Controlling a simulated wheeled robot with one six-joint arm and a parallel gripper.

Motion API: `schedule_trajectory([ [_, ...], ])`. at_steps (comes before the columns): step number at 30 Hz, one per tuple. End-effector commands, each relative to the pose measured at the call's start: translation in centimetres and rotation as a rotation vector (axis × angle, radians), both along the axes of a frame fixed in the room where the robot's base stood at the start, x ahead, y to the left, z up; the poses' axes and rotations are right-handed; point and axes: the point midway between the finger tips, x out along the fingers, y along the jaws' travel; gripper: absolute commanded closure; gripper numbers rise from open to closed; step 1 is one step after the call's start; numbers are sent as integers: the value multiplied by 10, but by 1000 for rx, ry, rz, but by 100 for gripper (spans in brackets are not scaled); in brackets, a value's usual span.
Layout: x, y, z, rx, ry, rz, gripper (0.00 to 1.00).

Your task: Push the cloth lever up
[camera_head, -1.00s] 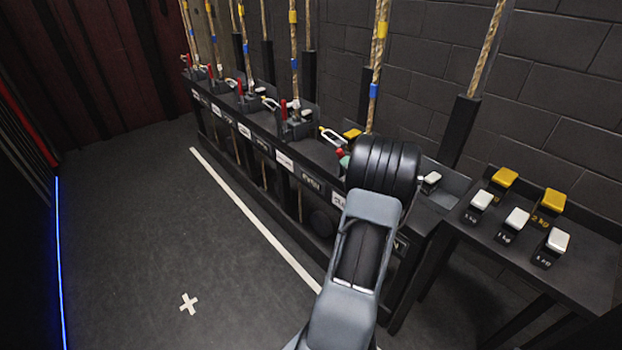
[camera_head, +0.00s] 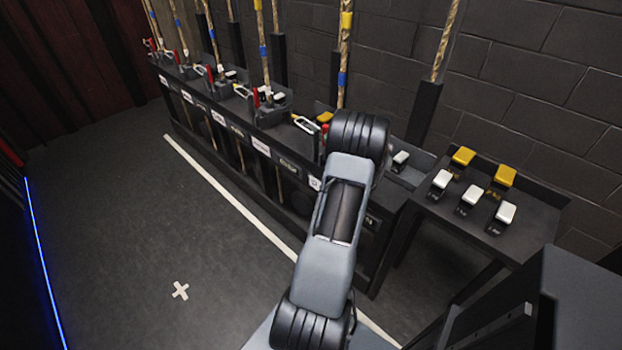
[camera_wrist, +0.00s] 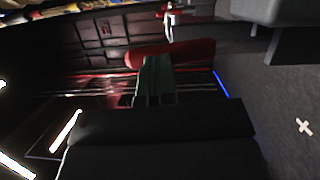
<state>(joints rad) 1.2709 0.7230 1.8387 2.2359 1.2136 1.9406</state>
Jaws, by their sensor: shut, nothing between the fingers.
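A row of levers, several with red handles (camera_head: 256,97), runs along a black rail (camera_head: 215,125) with small labels on its front. The labels are too small to read, so I cannot tell which lever is the cloth one. In the head view my arm covers the near end of the rail and hides my gripper. In the wrist view my gripper (camera_wrist: 160,125) shows as a dark shape at the bottom, shut and empty. A red handle-like bar (camera_wrist: 170,52) with a green piece (camera_wrist: 155,78) lies just past it; contact cannot be told.
Ropes with yellow and blue bands (camera_head: 343,50) rise behind the rail. A side table (camera_head: 440,207) at right carries yellow and white weights (camera_head: 505,213). A white line (camera_head: 220,185) runs along the floor. The floor at left, around a white cross (camera_head: 180,290), is clear.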

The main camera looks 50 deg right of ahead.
Motion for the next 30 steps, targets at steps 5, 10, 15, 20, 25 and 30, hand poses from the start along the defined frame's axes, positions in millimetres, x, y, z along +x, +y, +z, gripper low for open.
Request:
schedule_trajectory([
  [5, 5, 2, 4, -11, -4, 12, 100],
  [10, 5, 2, 4, -11, -3, 12, 100],
  [15, 3, 10, 4, -8, -4, 13, 100],
  [20, -7, 33, 3, -3, -5, 6, 100],
  [25, -38, 49, -1, -4, -3, -5, 100],
  [30, -65, 63, -2, -2, -4, 0, 100],
])
